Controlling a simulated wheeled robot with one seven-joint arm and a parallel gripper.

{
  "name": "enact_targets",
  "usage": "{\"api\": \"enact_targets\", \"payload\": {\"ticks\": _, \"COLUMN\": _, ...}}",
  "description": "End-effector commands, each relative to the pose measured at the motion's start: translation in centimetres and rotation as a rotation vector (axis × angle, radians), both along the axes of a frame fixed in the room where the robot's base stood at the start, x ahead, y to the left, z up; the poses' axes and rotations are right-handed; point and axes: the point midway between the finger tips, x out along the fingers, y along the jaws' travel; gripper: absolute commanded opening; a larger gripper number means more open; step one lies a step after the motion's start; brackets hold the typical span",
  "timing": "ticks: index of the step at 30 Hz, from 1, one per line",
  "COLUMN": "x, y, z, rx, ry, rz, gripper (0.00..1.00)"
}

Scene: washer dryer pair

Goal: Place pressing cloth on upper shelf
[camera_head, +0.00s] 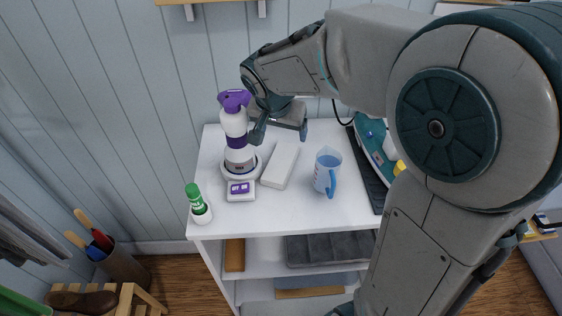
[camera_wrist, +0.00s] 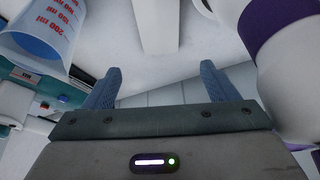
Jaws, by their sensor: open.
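A long white folded block, which looks like the pressing cloth (camera_head: 281,166), lies on the white tabletop between a spray bottle and a measuring jug. Its white end also shows at the top of the wrist view (camera_wrist: 158,25). My gripper (camera_head: 280,133) is open and empty, near the far end of the cloth and apart from it. Its two blue-grey fingers show spread in the wrist view (camera_wrist: 160,70). A wooden wall shelf (camera_head: 212,2) shows only its edge at the top of the head view. White shelves (camera_head: 262,262) lie below the tabletop.
The jug (camera_head: 326,172), a green-capped bottle (camera_head: 197,203) and a teal iron (camera_head: 374,150) stand around. Grey folded cloth (camera_head: 325,248) lies on the shelf below.

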Motion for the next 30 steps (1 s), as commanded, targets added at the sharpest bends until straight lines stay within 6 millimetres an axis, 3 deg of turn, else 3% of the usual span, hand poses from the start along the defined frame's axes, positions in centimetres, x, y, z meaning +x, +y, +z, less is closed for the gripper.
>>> {"api": "enact_targets", "payload": {"ticks": 3, "x": 0.1, "y": -0.1, "z": -2.3, "rx": -0.001, "ry": 0.005, "rz": 0.0, "gripper": 0.8}}
{"api": "enact_targets", "payload": {"ticks": 11, "x": 1.0, "y": -0.4, "z": -4.2, "rx": 0.0, "ry": 0.001, "rz": 0.0, "gripper": 0.8}}
{"api": "enact_targets", "payload": {"ticks": 19, "x": 2.2, "y": -1.0, "z": -7.6, "rx": 0.0, "ry": 0.003, "rz": 0.001, "gripper": 0.8}}
{"api": "enact_targets", "payload": {"ticks": 30, "x": 2.6, "y": -1.1, "z": -8.5, "rx": 0.001, "ry": 0.0, "rz": 0.0, "gripper": 0.8}}
